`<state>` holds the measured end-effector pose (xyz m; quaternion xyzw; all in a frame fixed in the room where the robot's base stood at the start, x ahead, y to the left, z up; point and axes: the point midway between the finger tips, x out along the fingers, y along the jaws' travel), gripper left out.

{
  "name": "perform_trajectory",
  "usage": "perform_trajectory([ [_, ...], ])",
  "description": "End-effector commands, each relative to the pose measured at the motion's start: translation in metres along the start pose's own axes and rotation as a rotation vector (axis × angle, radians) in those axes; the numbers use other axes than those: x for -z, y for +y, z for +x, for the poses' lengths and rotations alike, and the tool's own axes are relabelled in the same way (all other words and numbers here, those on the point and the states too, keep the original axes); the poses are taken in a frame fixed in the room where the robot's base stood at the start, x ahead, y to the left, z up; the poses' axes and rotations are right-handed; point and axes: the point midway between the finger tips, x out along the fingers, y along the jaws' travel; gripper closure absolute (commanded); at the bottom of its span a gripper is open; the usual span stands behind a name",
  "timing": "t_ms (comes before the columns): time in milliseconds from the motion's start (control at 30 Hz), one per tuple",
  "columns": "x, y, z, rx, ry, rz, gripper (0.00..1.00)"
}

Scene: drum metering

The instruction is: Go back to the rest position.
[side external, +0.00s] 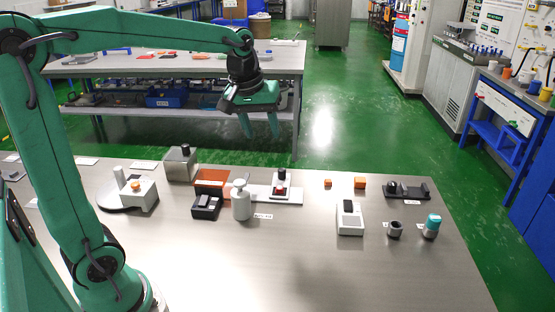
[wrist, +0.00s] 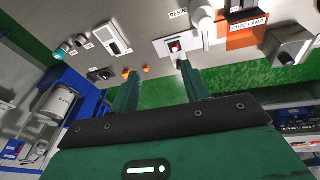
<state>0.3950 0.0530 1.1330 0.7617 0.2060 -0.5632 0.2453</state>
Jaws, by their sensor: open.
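My gripper (side external: 260,130) hangs in the air above and beyond the back edge of the steel table (side external: 300,260), well clear of everything on it. Its two green fingers point down and stand apart with nothing between them. In the wrist view my gripper (wrist: 157,70) also shows empty, with the table at the top of the picture. A white bottle (side external: 241,203) stands upright near the table's middle.
Two orange cubes (side external: 328,182) (side external: 360,182), a white box (side external: 349,218), a black holder (side external: 407,190), a dark cup (side external: 394,230) and a teal-topped container (side external: 431,226) stand at right. The table's front is clear. Another bench (side external: 180,68) stands behind.

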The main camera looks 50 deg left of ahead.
Motion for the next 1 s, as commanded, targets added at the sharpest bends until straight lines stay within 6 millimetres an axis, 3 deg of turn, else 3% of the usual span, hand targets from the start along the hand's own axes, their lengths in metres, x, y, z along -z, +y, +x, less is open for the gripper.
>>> perform_trajectory([
  [300,-0.065,-0.018,-0.024,-0.046,0.063,0.233,0.54],
  [700,-0.140,-0.049,-0.026,-0.090,0.148,0.518,0.54],
  [1000,-0.168,-0.063,-0.018,-0.103,0.186,0.637,0.54],
])
